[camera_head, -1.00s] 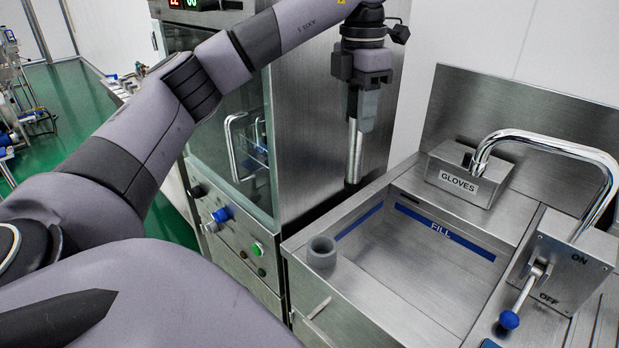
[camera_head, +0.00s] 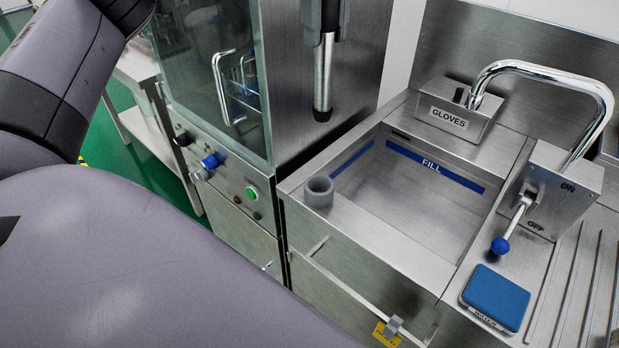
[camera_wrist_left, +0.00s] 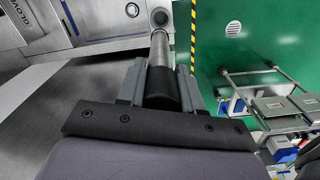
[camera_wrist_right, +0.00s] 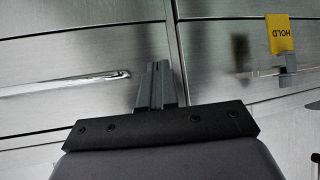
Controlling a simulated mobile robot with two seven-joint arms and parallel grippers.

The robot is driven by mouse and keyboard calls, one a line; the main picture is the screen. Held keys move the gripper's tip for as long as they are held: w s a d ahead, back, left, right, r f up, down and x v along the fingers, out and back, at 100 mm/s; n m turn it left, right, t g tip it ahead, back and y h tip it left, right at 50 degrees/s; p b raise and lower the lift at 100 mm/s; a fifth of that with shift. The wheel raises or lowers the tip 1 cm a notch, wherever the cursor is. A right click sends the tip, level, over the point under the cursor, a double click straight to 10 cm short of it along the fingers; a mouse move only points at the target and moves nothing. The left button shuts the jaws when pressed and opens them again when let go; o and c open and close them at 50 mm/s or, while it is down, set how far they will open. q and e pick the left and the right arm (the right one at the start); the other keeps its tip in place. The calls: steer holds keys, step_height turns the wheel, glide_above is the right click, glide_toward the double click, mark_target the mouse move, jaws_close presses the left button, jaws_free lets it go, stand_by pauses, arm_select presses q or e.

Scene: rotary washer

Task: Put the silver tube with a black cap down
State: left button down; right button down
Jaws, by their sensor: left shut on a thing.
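My left gripper (camera_wrist_left: 158,88) is shut on the silver tube (camera_head: 323,72). In the left wrist view the black cap (camera_wrist_left: 162,90) sits between the fingers and the silver part (camera_wrist_left: 159,47) points away from the gripper. In the head view the tube hangs upright with its dark end down, apart from the counter; its upper part and most of the gripper are cut off by the top edge. A grey round holder (camera_head: 318,191) stands on the sink's left rim, below the tube. My right gripper (camera_wrist_right: 158,86) is empty and its fingers are together.
A glass-fronted washer (camera_head: 215,75) stands left of the sink basin (camera_head: 410,215). A gloves box (camera_head: 452,108), a chrome tap (camera_head: 545,68), a blue-knobbed lever (camera_head: 501,246) and a blue pad (camera_head: 497,298) are around the basin. A yellow HOLD tag (camera_wrist_right: 280,33) shows in the right wrist view.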

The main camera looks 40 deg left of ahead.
arm_select(q)
steer(key=shift+s+m, duration=0.1)
steer(key=shift+m, duration=0.2)
steer(key=shift+f, duration=0.25)
steer(key=b, duration=0.3)
glide_above(321, 112)
steer(key=w, duration=0.1)
steer(key=f, duration=0.7)
steer(key=shift+a+f, duration=0.15)
steer(key=shift+a, duration=0.15)
step_height(321, 112, down, 7)
steer(key=shift+r+p, duration=0.15)
steer(key=shift+p, duration=0.2)
step_height(321, 112, down, 5)
steer(key=shift+f, duration=0.15)
